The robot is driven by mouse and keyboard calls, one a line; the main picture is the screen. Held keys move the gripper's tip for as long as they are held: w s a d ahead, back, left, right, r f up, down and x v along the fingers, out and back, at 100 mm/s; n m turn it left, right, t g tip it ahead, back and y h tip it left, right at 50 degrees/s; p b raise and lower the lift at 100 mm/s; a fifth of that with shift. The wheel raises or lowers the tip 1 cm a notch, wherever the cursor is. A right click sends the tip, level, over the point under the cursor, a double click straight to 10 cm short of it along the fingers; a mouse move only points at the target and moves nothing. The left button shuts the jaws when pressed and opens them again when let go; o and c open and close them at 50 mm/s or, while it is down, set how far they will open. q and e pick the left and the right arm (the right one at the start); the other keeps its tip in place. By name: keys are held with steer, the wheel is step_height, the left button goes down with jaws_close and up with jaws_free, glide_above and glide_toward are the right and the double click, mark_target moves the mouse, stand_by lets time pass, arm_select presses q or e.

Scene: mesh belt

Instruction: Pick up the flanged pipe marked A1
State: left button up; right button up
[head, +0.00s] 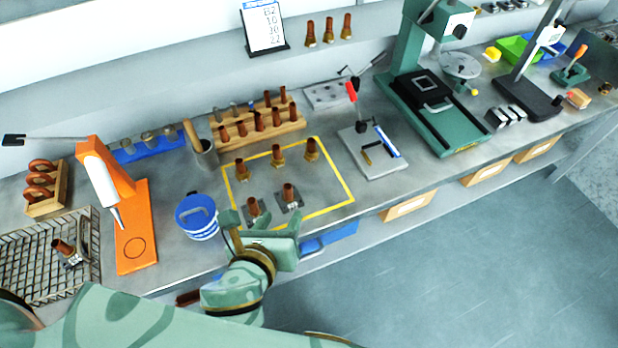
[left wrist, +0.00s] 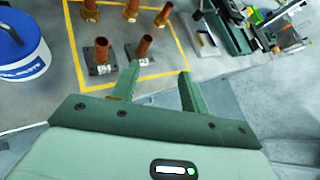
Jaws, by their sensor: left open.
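Two copper pipes on dark square flanges stand at the front of the yellow-outlined area: a left flanged pipe (head: 254,209) and a right flanged pipe (head: 289,194). They also show in the left wrist view, left one (left wrist: 101,52) and right one (left wrist: 144,47), with small pale tags too small to read. A third flanged pipe (head: 64,247) lies tilted on the mesh at far left. I cannot tell which is A1. My left gripper (head: 264,222) is open and empty, just in front of the two upright pipes; its fingers (left wrist: 158,78) are apart. My right gripper is not in view.
Several brass-based pipes (head: 278,156) stand behind, within the yellow outline (head: 330,168). A blue bucket (head: 197,217) is left of my left gripper, and an orange stand (head: 135,225) beyond it. A wooden rack (head: 258,130) stands behind, a grey vise plate (head: 372,152) to the right.

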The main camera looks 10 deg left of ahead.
mark_target(287, 188)
arm_select(q)
steer(key=w+f+m, duration=0.1)
steer(key=w, duration=0.1)
steer(key=w+a+f+b, duration=0.1)
steer(key=w+f, duration=0.1)
steer(key=w, duration=0.1)
steer(key=w+f+m+b, duration=0.1)
steer(key=w+f, duration=0.1)
steer(key=w, duration=0.1)
steer(key=shift+w+a+f+m+y, duration=0.1)
steer(key=shift+w+a+m+y, duration=0.2)
steer(key=shift+y, duration=0.1)
steer(key=b+x, duration=0.2)
steer(key=x, duration=0.3)
steer(key=shift+a+f, duration=0.1)
steer(key=shift+w+f, duration=0.15)
steer(key=shift+w, duration=0.3)
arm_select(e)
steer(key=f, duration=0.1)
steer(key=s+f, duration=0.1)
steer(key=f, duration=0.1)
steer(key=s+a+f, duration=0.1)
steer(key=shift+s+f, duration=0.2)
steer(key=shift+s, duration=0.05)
arm_select(q)
steer(key=shift+s, duration=0.1)
jaws_close()
